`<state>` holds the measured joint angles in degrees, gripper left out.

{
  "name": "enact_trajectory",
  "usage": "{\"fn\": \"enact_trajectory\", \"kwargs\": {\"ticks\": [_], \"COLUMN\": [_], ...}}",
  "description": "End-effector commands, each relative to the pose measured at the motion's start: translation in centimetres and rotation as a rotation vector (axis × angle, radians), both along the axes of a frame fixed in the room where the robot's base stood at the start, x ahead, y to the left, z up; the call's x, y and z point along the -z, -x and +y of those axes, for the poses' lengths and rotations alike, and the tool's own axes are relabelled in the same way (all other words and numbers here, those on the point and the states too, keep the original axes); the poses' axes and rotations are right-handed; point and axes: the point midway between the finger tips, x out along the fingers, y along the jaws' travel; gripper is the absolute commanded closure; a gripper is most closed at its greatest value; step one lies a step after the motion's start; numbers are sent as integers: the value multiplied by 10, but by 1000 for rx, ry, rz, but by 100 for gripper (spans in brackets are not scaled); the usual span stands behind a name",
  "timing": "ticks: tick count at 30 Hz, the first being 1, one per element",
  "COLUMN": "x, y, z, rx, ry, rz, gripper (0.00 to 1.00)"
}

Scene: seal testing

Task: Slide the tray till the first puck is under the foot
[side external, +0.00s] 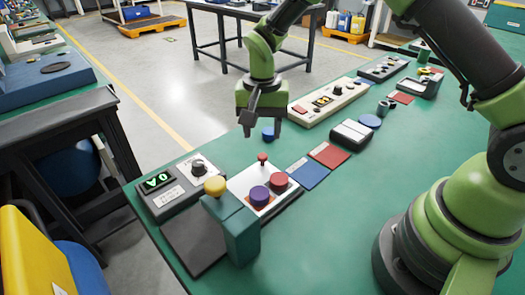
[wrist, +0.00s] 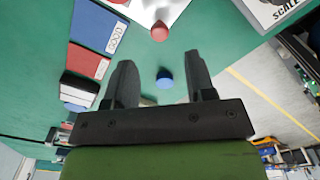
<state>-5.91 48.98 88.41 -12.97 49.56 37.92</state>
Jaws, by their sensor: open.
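The white tray (side external: 240,184) lies on the green table and carries a purple puck (side external: 259,198) and a red puck (side external: 279,182). A red knob (side external: 262,158) stands at its far end. A dark teal press (side external: 240,232) with a yellow knob (side external: 215,186) stands at the near side of the tray; its foot is hidden. A blue puck (side external: 268,133) is on the table beyond the tray. My gripper (side external: 262,127) is open above the table near the blue puck. In the wrist view the blue puck (wrist: 164,78) shows between the open fingers, and the red knob (wrist: 159,31) lies ahead.
A scale box (side external: 168,188) with a green display stands left of the tray. Blue (side external: 307,173) and red (side external: 329,155) mats lie to the right, with a black-and-white box (side external: 351,134) beyond. A long control panel (side external: 327,105) stands behind. The right foreground table is clear up to my base.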

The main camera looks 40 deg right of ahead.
Motion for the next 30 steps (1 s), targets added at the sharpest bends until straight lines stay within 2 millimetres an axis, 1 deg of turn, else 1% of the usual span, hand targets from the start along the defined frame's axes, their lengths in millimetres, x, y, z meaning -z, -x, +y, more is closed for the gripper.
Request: {"fn": "enact_trajectory", "kwargs": {"ticks": [1,3,9,14,22,23,24,26,27,29,30], "x": [11,25,55,66,67,67,66,66,66,66,66], "y": [1,1,1,1,0,0,0,0,0,0,0], "z": [0,0,0,0,0,0,0,0,0,0,0], "rx": [0,0,0,0,-1,-1,-1,-1,-1,-1,-1], "ry": [1,-1,-1,-1,-2,-2,-2,-2,-2,-2,-2], "rz": [6,6,3,1,-1,-1,-1,-1,-1,-1,-1], "gripper": [50,50,50,50,50,54,64,77,87,100,100]}}
